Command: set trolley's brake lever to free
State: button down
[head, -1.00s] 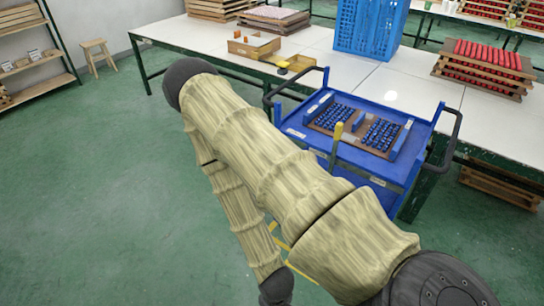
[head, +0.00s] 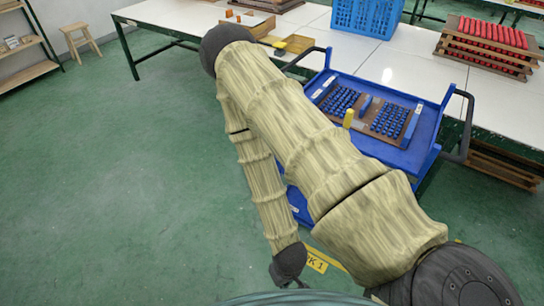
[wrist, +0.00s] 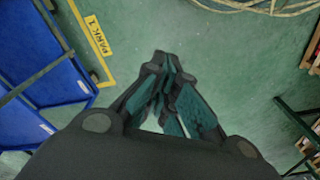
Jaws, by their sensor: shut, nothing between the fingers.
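The blue trolley (head: 425,140) stands against the white table in the head view, partly hidden behind my arm. In the wrist view the trolley's blue side (wrist: 62,75) shows at the left, and no lever can be made out there. My gripper (wrist: 163,58) is shut and empty, pointing at the green floor to the right of the trolley, apart from it. In the head view my gripper hangs low, near the bottom edge, mostly hidden.
A yellow floor marking reading PARK 1 (wrist: 95,38) lies beside the trolley. A board with blue pieces (head: 385,118) lies on the trolley's top. The white table (head: 400,62) holds a blue crate (head: 368,16) and stacked red-filled trays (head: 488,45). Open floor spreads at the left.

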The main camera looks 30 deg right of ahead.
jog(key=w+d+f+m+t+h+b, duration=0.1)
jog(key=w+d+f+m+t+b, duration=0.2)
jog(key=w+b, duration=0.55)
jog(key=w+d+f+m+t+b, duration=0.2)
jog(key=w+f+m+t+b, duration=0.15)
jog(key=w+b, duration=0.5)
jog(key=w+d+f+m+t+h+b, duration=0.15)
jog(key=w+f+m+t+b, duration=0.3)
jog(key=w, duration=0.65)
jog(key=w+d+r+m+t+h+b, duration=0.2)
jog(key=w+d+m+h+b, duration=0.3)
jog(key=b, duration=0.8)
jog(key=w+d+r+m+t+h+b, duration=0.2)
jog(key=w+d+m+h+b, duration=0.3)
jog(key=d+m+b, duration=0.7)
jog(key=shift+w+d+r+m+t+b, duration=0.15)
jog(key=shift+m+t+b, duration=0.4)
jog(key=shift+b, duration=0.35)
jog(key=shift+h, duration=0.25)
jog(key=w+a+r+b+x, duration=0.1)
jog(key=b+x, duration=0.4)
jog(key=x, duration=0.8)
jog(key=shift+a, duration=0.6)
